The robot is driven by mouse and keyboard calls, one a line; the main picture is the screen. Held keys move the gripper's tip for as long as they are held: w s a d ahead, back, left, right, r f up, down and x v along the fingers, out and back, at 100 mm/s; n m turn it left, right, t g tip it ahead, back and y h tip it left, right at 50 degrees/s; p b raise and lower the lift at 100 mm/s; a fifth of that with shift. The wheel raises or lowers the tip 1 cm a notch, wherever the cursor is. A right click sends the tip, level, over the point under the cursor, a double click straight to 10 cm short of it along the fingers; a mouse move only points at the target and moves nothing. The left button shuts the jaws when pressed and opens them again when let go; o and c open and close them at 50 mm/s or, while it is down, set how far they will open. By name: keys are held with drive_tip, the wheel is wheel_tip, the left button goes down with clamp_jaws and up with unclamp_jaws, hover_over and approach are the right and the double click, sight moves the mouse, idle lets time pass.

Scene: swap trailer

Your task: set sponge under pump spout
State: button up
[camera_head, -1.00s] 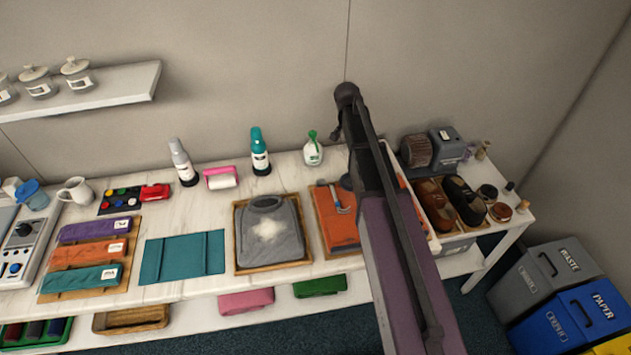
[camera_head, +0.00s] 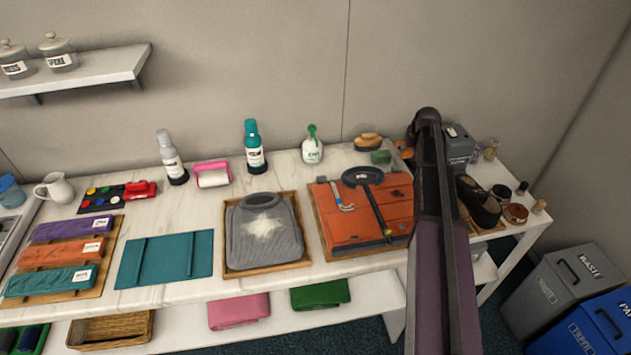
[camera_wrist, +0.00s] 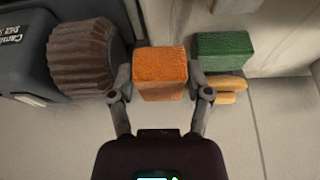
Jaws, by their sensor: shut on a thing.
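My gripper (camera_wrist: 161,88) is shut on an orange sponge (camera_wrist: 160,72) in the wrist view, with one finger on each side of it. A green sponge (camera_wrist: 223,45) lies just right of the held sponge, and it also shows in the head view (camera_head: 381,157). A white bottle with a green top (camera_head: 312,150), which looks like the pump, stands at the back of the table. The bottle's spout is too small to make out. In the head view my arm covers my gripper.
A brown ribbed roller (camera_wrist: 85,57) and dark machine (camera_wrist: 27,48) are left of the held sponge. A wooden-handled brush (camera_head: 368,142) lies behind the green sponge. Marble table around the white bottle is clear.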

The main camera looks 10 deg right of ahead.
drive_tip(key=shift+d+f, duration=0.3)
drive_tip(key=shift+d, duration=0.1)
drive_tip(key=shift+s+a, duration=0.1)
drive_tip(key=shift+a, duration=0.05)
